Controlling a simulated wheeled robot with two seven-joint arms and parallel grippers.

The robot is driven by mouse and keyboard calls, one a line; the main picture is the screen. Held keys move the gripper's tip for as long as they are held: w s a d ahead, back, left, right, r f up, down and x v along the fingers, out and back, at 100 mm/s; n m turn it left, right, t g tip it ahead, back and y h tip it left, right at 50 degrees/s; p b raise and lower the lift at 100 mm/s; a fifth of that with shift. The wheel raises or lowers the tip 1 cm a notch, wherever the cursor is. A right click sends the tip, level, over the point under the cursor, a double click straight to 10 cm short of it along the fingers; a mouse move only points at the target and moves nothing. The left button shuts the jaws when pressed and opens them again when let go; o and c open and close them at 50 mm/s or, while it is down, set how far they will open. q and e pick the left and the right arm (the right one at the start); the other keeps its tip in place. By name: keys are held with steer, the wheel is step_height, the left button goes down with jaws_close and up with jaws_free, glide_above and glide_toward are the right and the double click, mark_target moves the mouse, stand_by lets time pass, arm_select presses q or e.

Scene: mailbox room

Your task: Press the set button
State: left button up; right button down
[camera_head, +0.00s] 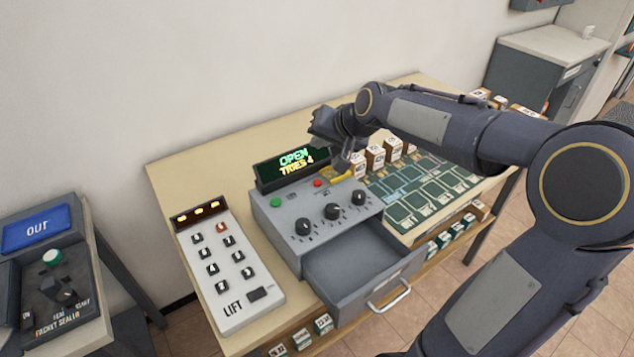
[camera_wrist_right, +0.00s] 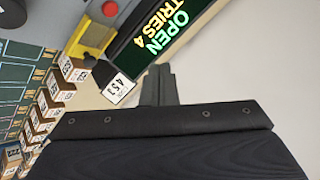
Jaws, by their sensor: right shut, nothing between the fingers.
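A grey control box (camera_head: 290,235) on the table has a green button (camera_head: 276,202), a red button (camera_head: 318,183) and three black knobs (camera_head: 332,211). I cannot read which button is labelled set. Its display (camera_head: 293,169) reads "OPEN" and "TRIES 4". The red button also shows at the top of the right wrist view (camera_wrist_right: 110,8). My right gripper (camera_head: 340,160) is above the back right of the box, near a yellow part (camera_head: 340,175). In the right wrist view its fingers (camera_wrist_right: 158,72) are together and empty, apart from the red button. My left gripper is out of view.
The box's front drawer (camera_head: 365,262) is open. A white lift keypad (camera_head: 228,262) stands left of the box. Right of it are a green slotted board (camera_head: 425,190) and small tagged boxes (camera_head: 375,157). A packet sealer (camera_head: 55,285) is at far left.

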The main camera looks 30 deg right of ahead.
steer(key=shift+f+b, duration=3.4)
steer(key=shift+f, duration=0.85)
steer(key=shift+f+b, duration=0.35)
steer(key=shift+f, duration=0.1)
steer(key=shift+f+b, duration=0.4)
steer(key=shift+r, duration=0.1)
steer(key=shift+r+p, duration=0.7)
steer(key=shift+r, duration=0.05)
step_height(320, 180, up, 5)
steer(key=p, duration=0.4)
